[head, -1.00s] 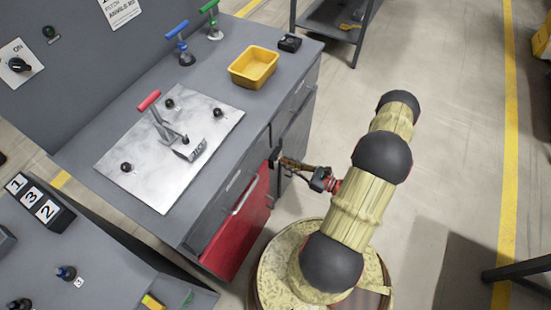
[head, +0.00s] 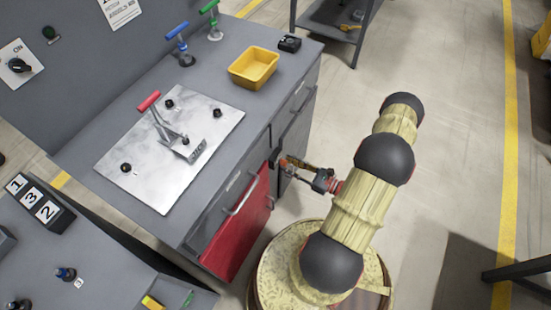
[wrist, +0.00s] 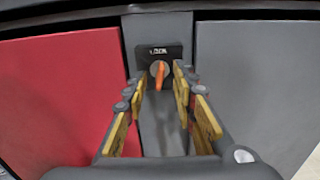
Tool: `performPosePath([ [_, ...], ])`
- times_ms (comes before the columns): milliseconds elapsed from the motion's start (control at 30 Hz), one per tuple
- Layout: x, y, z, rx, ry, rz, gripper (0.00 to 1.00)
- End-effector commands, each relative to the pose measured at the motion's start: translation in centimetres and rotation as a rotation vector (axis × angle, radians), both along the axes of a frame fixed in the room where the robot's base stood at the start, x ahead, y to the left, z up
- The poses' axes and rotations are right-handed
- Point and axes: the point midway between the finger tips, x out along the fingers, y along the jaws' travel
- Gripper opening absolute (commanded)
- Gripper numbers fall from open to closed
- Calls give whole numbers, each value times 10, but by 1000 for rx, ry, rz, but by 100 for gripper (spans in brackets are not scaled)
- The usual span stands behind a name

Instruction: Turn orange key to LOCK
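The orange key (wrist: 159,74) sits on a round grey knob in a dark plate (wrist: 158,52) marked LOCK. It stands nearly upright, tilted slightly, below the LOCK lettering. My gripper (wrist: 161,76) points straight at it in the wrist view, with its yellow-padded fingers apart on either side of the key. A small gap shows on each side, and I cannot tell how deep the fingers reach. In the head view my gripper (head: 284,160) is at the cabinet front, and the key is hidden there.
A red door (head: 238,225) is left of the lock and a grey door (wrist: 255,85) is right of it. The worktop carries a steel plate with a red-handled clamp (head: 165,125) and a yellow bin (head: 240,76). Open floor lies right of my arm.

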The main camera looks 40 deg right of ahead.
Motion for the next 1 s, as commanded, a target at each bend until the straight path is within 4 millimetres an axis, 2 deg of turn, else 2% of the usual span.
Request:
performPosePath([
  [600,-51,-22,-1,-1,0,-2,27],
  [1000,-57,-23,0,-1,0,0,27],
])
